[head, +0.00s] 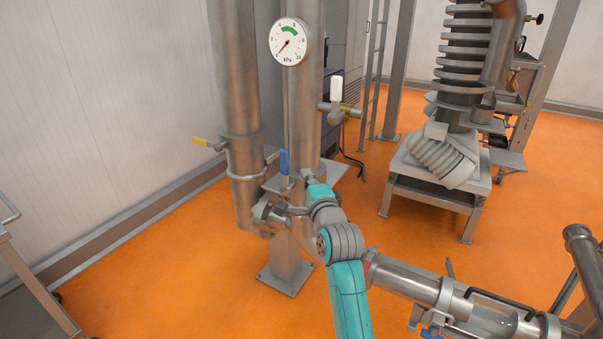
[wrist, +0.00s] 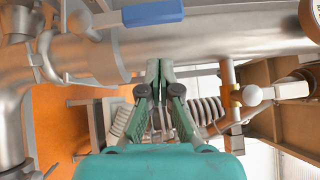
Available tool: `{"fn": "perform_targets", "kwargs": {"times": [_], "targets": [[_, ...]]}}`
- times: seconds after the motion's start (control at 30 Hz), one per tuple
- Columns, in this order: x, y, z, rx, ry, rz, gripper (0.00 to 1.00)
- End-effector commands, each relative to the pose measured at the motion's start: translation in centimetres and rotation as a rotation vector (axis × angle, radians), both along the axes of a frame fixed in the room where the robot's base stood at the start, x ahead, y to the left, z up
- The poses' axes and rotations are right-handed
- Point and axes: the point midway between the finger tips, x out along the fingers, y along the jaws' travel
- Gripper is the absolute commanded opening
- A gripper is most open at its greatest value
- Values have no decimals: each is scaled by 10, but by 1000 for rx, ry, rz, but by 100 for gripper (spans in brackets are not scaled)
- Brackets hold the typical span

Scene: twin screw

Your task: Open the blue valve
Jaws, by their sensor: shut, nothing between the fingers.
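The blue valve handle (head: 285,162) stands upright on the pipework, in front of the wide vertical steel pipe. In the wrist view the blue handle (wrist: 152,12) lies across the top of the picture, joined to a metal stem at its left. My gripper (wrist: 160,66) is shut and empty, its green fingertips together. In the wrist view the fingertips show below the blue handle, with a gap between them in the picture. In the head view my teal wrist is just right of and below the handle, and the fingers are hard to make out.
A pressure gauge (head: 290,41) is high on the pipe. A yellow lever (head: 207,143) sticks out left and a white handle (head: 336,89) stands right. A horizontal pipe (head: 415,283) lies low at right, with another blue part (head: 432,333) below it. Orange floor is open at left.

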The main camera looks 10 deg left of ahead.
Motion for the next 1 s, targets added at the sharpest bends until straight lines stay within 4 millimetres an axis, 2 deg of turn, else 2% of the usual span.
{"fn": "perform_targets", "kwargs": {"times": [0.2,0.4,0.57,0.87,1.0], "targets": [[-38,-19,-1,-1,0,-2,0],[-60,-30,-1,-1,0,-3,0],[-67,-33,-1,-1,1,-3,0],[-67,-33,-1,-1,1,-3,0],[-71,-39,-14,-20,0,-12,0]]}}
